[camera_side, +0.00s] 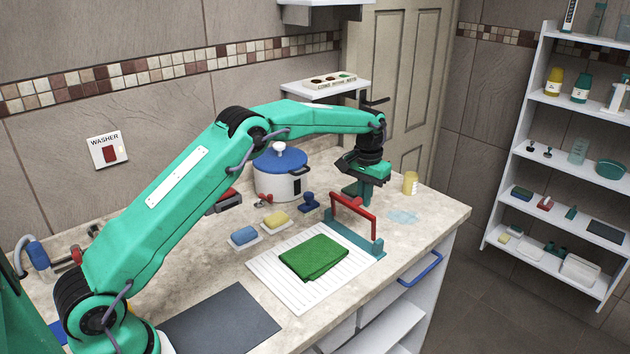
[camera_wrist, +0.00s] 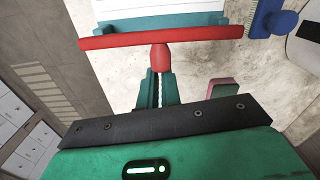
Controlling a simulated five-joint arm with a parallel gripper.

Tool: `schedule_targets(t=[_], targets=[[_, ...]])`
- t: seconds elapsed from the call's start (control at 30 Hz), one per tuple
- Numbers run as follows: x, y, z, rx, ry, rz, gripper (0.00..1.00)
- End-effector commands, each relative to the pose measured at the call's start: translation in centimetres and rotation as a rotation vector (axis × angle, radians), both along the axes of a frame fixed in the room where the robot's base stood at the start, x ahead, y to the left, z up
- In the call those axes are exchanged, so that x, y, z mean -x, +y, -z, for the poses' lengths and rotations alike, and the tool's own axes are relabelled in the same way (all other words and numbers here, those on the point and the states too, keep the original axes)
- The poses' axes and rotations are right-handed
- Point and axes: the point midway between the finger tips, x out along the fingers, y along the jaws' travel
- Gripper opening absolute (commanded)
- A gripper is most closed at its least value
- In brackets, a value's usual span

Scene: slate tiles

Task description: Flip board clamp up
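The board clamp (camera_side: 352,207) is a red U-shaped bar on a teal base at the far right end of a white ribbed board. Its red bar stands raised above the board. In the wrist view the bar (camera_wrist: 105,42) runs across the upper part, with a short red tab at its middle. My gripper (camera_side: 366,201) points down just behind the bar.
A folded green cloth (camera_side: 314,257) lies on the white board (camera_side: 277,287). A blue-lidded pot (camera_side: 281,178), blue and yellow sponges (camera_side: 276,219), a blue-handled brush (camera_side: 309,202) and a yellow cup (camera_side: 410,183) stand nearby. A pale blue puddle (camera_side: 403,217) lies right of the clamp, near the counter edge.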

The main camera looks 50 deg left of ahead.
Motion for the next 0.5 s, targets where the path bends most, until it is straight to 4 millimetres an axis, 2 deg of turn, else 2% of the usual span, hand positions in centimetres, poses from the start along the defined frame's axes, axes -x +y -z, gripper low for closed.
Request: schedule_targets(t=[0.03,0.17,0.5], targets=[[0.06,-0.2,0.03,0.0,0.002,0.003,0.17],[0.11,-0.05,-0.02,0.001,0.004,0.001,0.41],[0.16,0.12,-0.2,0.0,0.005,-0.001,0.41]])
